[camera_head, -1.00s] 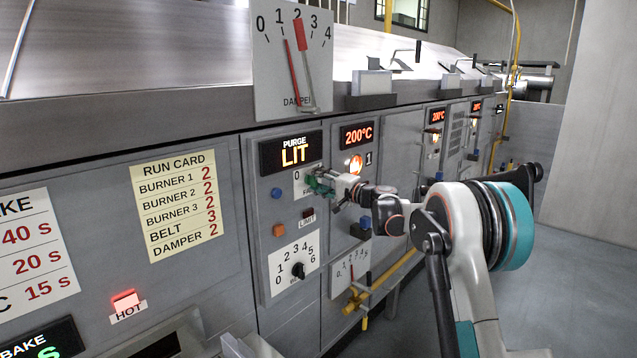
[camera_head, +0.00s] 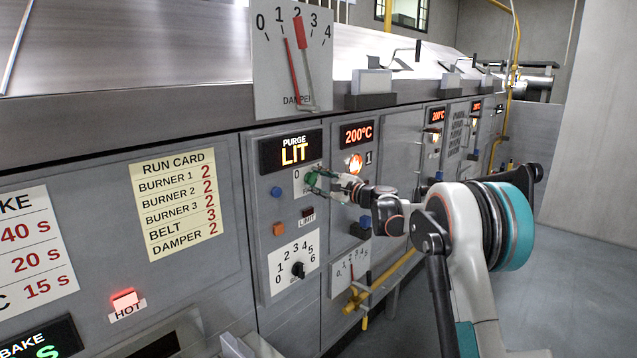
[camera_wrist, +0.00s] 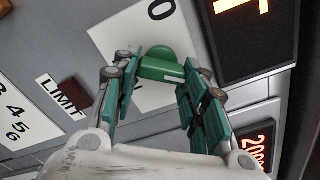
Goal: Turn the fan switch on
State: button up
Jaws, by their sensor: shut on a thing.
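The fan switch is a green knob (camera_wrist: 160,66) with a white line on it, in front of a white plate (camera_wrist: 112,36) marked 0. A second mark on the plate is partly hidden by my fingers. My gripper (camera_wrist: 158,82) has its teal fingers on both sides of the knob and is shut on it. In the head view my gripper (camera_head: 313,182) is at the panel below the PURGE LIT display (camera_head: 291,152) and covers most of the switch and its plate (camera_head: 298,176).
A blue button (camera_head: 276,193), an orange button (camera_head: 278,229) and the dark LIMIT lamp (camera_head: 307,213) sit near the switch. A black dial (camera_head: 298,270) with a numbered scale is below. The 200°C display (camera_head: 357,134) is to the right. Open floor lies at right.

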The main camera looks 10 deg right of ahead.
jog(key=shift+f+m, duration=0.1)
jog(key=shift+m, duration=0.3)
jog(key=o, duration=1.1)
jog(key=shift+c, duration=0.2)
jog(key=shift+d, duration=0.1)
jog(key=v, duration=1.2)
